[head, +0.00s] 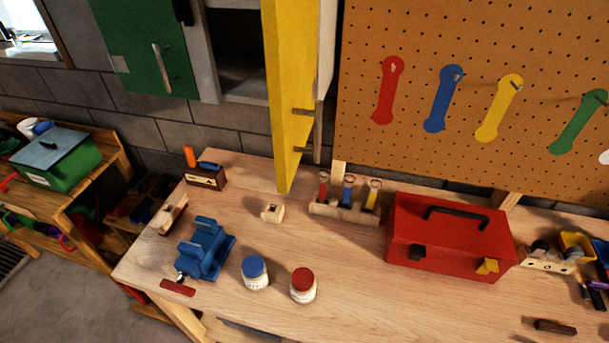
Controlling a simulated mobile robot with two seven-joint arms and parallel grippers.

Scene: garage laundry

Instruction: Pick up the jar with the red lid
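The jar with the red lid (303,286) stands upright on the wooden workbench (370,305), near its front edge. Its body is pale with a label. A similar jar with a blue lid (255,273) stands just to its left, with a small gap between them. Neither of my grippers shows in the head view, and nothing touches the red-lidded jar.
A blue vise (205,249) sits left of the jars. A red toolbox (449,237) stands to the right. A rack with several coloured-handled tools (345,207) and a small wooden block (272,212) are behind. A yellow cabinet door (285,90) hangs open above the bench.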

